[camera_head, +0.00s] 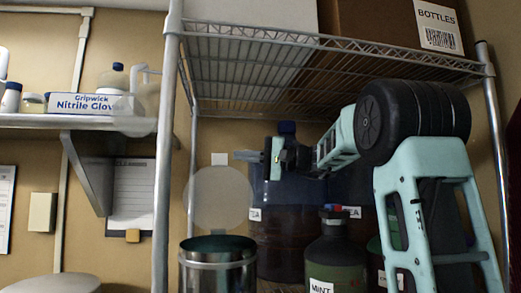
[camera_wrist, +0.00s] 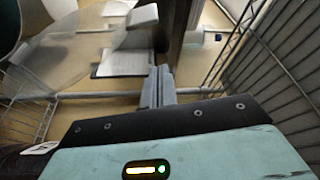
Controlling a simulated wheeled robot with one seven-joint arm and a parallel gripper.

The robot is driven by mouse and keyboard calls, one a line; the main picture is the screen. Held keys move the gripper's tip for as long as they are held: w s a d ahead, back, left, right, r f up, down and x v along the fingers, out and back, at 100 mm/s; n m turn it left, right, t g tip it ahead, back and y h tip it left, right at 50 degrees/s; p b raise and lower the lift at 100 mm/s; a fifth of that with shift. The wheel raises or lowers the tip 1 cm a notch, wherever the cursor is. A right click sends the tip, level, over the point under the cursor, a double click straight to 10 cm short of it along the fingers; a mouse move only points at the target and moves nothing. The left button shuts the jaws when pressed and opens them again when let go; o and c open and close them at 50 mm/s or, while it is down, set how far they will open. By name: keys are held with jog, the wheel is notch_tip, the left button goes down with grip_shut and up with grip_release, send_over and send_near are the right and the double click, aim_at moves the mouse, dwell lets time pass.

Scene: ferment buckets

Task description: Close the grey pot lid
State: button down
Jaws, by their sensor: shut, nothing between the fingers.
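The grey metal pot (camera_head: 218,270) stands at the lower middle of the head view, its dark inside showing at the top. A pale, see-through round lid (camera_head: 217,198) stands raised above the pot's back rim, so the pot is open. A large clear round shape, seemingly the lid (camera_wrist: 75,75), fills the left of the wrist view. My gripper (camera_head: 240,155) is above and right of the lid, pointing left, and looks apart from it. Its fingers, also in the wrist view (camera_wrist: 158,85), are together and empty. The lid's hinge is not clearly seen.
A wire shelf (camera_head: 330,43) spans above my arm, with a metal post (camera_head: 168,150) left of the pot. A dark bucket (camera_head: 280,225) and a jug marked MINT (camera_head: 330,258) stand right of the pot. A clipboard (camera_head: 131,195) hangs on the wall.

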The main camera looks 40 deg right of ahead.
aim_at(237, 182)
jog(key=a, duration=0.1)
jog(key=a+p, duration=0.2)
jog(key=shift+s+f, duration=0.1)
jog(key=shift+s, duration=0.15)
jog(key=shift+s+a+f+p, duration=0.3)
jog(key=shift+s+f, duration=0.05)
jog(key=shift+s, duration=0.05)
